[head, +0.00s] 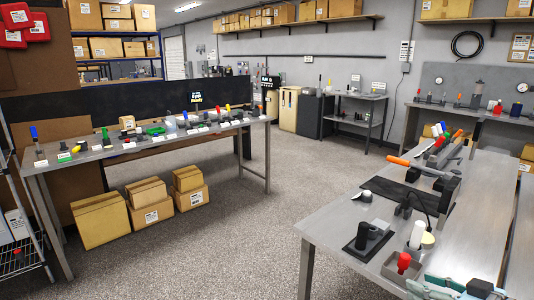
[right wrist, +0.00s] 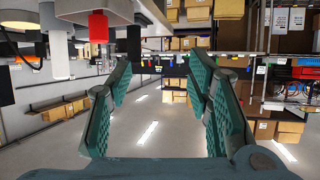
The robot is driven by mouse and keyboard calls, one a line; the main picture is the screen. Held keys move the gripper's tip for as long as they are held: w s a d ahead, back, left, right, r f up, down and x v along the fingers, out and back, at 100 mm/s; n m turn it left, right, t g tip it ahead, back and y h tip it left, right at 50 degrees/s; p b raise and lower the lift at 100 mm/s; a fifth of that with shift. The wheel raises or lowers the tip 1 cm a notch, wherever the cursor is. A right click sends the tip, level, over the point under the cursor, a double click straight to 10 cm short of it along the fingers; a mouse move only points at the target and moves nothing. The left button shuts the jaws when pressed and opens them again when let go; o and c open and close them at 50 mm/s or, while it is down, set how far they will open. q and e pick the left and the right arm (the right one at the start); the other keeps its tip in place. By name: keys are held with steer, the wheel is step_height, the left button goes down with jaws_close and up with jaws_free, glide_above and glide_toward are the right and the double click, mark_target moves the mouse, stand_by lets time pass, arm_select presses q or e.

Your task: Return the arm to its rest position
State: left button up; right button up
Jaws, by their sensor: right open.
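My right gripper (head: 436,287) shows at the bottom right of the head view, beside the front end of the right-hand metal table (head: 330,221). Its teal fingers are spread wide. In the right wrist view, which is upside down, the open right gripper (right wrist: 161,78) has nothing between its fingers. A red-topped item (head: 404,262) sits in a small grey tray (head: 388,271) close to the gripper; its red part also shows in the right wrist view (right wrist: 98,26). My left gripper is not in view.
The right table also bears a black stand (head: 371,238), a white cylinder (head: 417,235) and orange-handled tools (head: 400,161). A long table (head: 50,172) with several small items stands at the left, cardboard boxes (head: 98,220) beneath it. The floor (head: 235,225) between the tables is clear.

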steer(key=s+a+f+g+h, duration=0.1)
steer(key=s+a+f+g, duration=0.2)
steer(key=s+a+f, duration=0.5)
steer(key=s+a+f+g, duration=0.2)
steer(key=s+a+f, duration=0.25)
steer(key=f, duration=0.45)
steer(key=s+f+m+g+h, duration=0.2)
steer(key=s+h, duration=0.1)
steer(key=s, duration=0.5)
steer(key=s+f+m+g+h, duration=0.1)
steer(key=s+f+m+h, duration=0.1)
steer(key=s, duration=0.5)
step_height(320, 180, down, 20)
steer(key=s+d+g, duration=0.2)
steer(key=d, duration=0.1)
steer(key=s+f+m, duration=0.1)
steer(key=s+f, duration=1.1)
steer(key=s, duration=0.2)
steer(key=shift+d+f+g+h, duration=0.25)
steer(key=shift+f+g+h, duration=0.05)
steer(key=shift+g, duration=0.1)
